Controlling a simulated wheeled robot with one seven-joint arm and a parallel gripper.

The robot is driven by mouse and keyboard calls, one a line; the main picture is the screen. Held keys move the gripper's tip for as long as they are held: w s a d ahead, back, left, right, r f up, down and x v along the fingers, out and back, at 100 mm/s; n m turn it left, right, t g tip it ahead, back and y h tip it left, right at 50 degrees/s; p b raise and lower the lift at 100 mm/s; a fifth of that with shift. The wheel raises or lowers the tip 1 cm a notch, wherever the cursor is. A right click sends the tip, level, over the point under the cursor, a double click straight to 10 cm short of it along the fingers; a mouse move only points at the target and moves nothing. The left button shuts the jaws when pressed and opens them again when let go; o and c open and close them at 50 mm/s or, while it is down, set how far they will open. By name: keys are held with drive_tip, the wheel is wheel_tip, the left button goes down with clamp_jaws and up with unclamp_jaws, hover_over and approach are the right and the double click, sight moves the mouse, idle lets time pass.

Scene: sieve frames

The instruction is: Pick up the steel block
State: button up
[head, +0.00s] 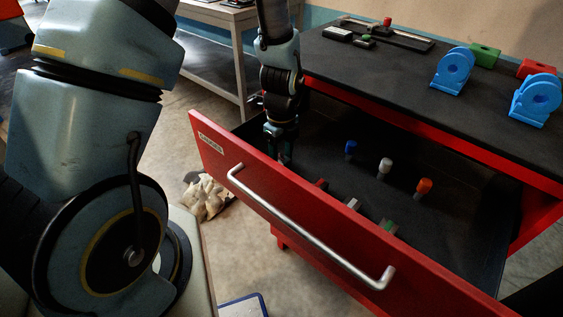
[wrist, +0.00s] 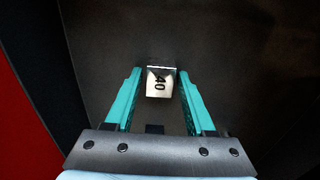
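A small block (wrist: 160,84) with a pale face marked "40" and a bright metallic edge, apparently the steel block, shows in the wrist view on the dark drawer floor. My gripper (wrist: 160,70) is open, with one teal finger on each side of the block. A narrow dark gap shows between each finger and the block. In the head view my gripper (head: 283,155) points down into the left end of the open red drawer (head: 270,200). The block at the fingers is hidden or too small to make out there.
Blue (head: 350,147), white (head: 385,165) and orange (head: 424,185) topped pieces stand in the drawer. Red (head: 320,184), grey (head: 353,203) and green (head: 389,226) pieces sit near its front wall. Blue holders (head: 453,72) and other items lie on the black bench top (head: 400,85).

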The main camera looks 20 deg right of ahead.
clamp_jaws()
idle(0.7)
